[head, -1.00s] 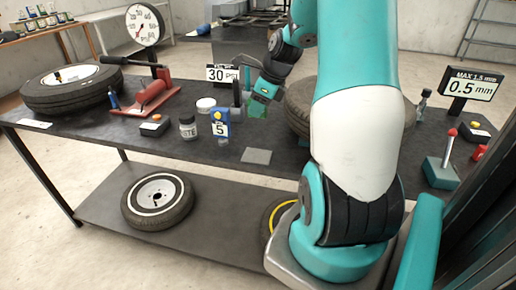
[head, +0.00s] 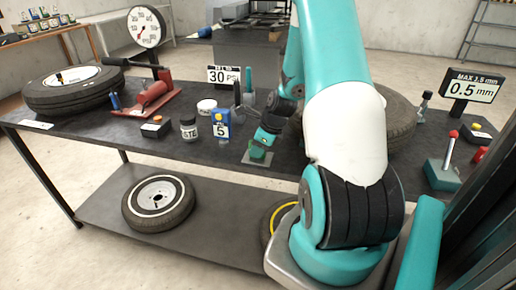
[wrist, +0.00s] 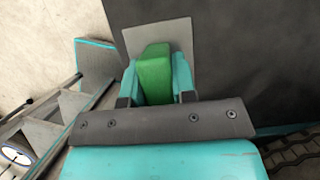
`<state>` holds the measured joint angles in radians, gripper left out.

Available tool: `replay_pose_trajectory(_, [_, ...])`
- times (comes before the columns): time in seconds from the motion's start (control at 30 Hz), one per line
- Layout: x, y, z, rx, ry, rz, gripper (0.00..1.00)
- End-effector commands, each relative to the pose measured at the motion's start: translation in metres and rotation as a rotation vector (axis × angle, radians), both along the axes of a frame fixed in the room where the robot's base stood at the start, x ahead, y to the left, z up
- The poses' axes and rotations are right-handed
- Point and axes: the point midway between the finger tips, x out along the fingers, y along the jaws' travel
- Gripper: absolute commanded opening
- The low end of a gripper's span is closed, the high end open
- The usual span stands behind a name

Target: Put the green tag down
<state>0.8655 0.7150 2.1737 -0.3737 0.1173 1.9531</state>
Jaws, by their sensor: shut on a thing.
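The green tag (wrist: 154,72) is between the two fingers of my gripper (wrist: 156,90) in the wrist view. My gripper is shut on it. In the head view my gripper (head: 260,150) points down at the front part of the bench, with the green tag (head: 257,155) at its tip. A flat grey square plate (head: 262,159) lies on the bench right below the tag. The plate also shows around the tag in the wrist view (wrist: 183,32). I cannot tell whether the tag touches the plate.
A blue block marked 5 (head: 221,124) and a jar (head: 188,128) stand left of my gripper. A tyre (head: 392,125) lies on the bench behind my arm. The dark bench top (head: 290,163) is bare around the plate, and its front edge is close.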

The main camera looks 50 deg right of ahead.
Motion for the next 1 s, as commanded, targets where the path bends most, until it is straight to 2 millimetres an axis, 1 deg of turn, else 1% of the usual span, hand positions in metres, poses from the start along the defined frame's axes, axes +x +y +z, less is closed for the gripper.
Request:
replay_pose_trajectory(0.17, [0.0,0.0,-0.004,0.001,0.0,-0.001,0.02])
replay_pose_trajectory(0.2, [0.0,0.0,-0.003,0.001,0.0,0.0,0.32])
replay_pose_trajectory(0.27, [0.0,0.0,-0.003,0.001,0.0,0.0,0.46])
replay_pose_trajectory(0.3, [0.0,0.0,-0.003,0.001,0.0,0.0,0.5])
replay_pose_trajectory(0.53, [0.0,0.0,-0.002,0.001,0.0,0.0,0.5])
replay_pose_trajectory(0.67, [-0.001,-0.001,0.005,-0.001,-0.002,-0.001,0.5])
replay_pose_trajectory(0.77, [-0.007,-0.004,0.02,-0.002,-0.003,-0.002,0.5])
replay_pose_trajectory(1.0, [-0.026,-0.012,0.069,-0.005,-0.003,-0.002,0.5])
